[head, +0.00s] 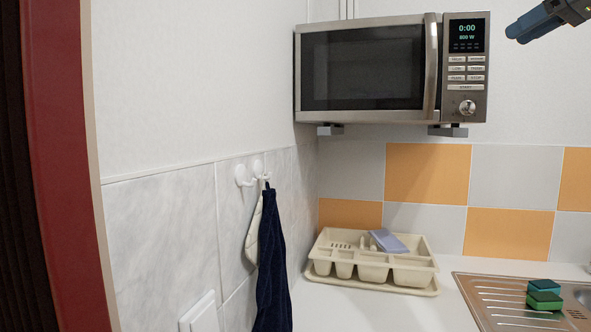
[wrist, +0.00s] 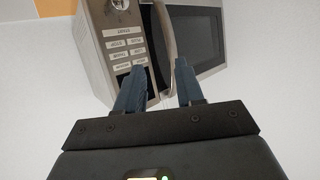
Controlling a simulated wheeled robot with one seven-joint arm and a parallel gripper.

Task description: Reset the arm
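My gripper (head: 535,24) shows at the top right corner of the head view, to the right of the microwave and apart from it. In the wrist view my gripper (wrist: 160,78) has its two blue-grey fingers spread with a gap between them, and nothing is held in the gap. The silver microwave (head: 362,68) hangs on wall brackets with its door shut; it also shows in the wrist view (wrist: 202,42), upside down beyond the fingertips.
A beige dish rack (head: 325,268) with a blue-grey item (head: 388,242) stands on the counter. Green sponges (head: 544,293) lie by the metal sink (head: 485,292). A dark towel (head: 270,262) hangs from wall hooks at left. Counter space between rack and sink is clear.

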